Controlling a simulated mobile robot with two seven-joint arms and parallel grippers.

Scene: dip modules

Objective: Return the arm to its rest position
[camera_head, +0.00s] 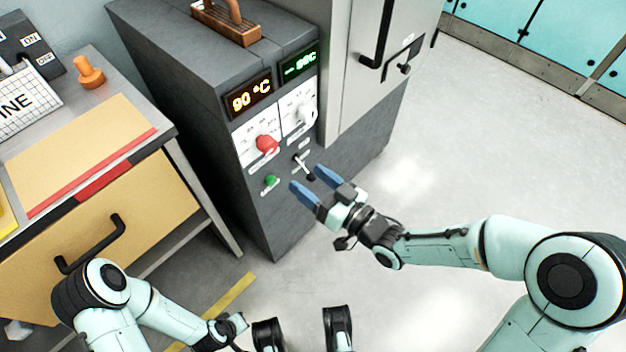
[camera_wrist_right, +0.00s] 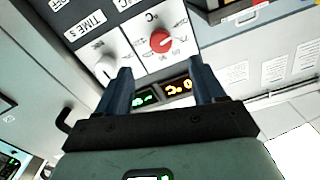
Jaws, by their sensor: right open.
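My right gripper (camera_head: 304,182) is open and empty in the head view. Its two blue fingers are in front of the grey cabinet (camera_head: 262,205), beside the small lever switch (camera_head: 301,163) and the green button (camera_head: 270,181). In the right wrist view the blue fingers (camera_wrist_right: 158,85) are spread apart, with the control panel behind them. Whether they touch the panel is unclear. My left arm (camera_head: 150,312) is folded at the lower left. Its wrist (camera_head: 230,328) is at the bottom edge, and its fingers cannot be made out.
The cabinet has a red knob (camera_head: 266,144), a white knob (camera_head: 305,114), an orange display (camera_head: 250,97) reading 90 °C and a green display (camera_head: 300,62). A workbench with a wooden drawer front (camera_head: 150,205) stands left. Floor on the right (camera_head: 480,130) is clear.

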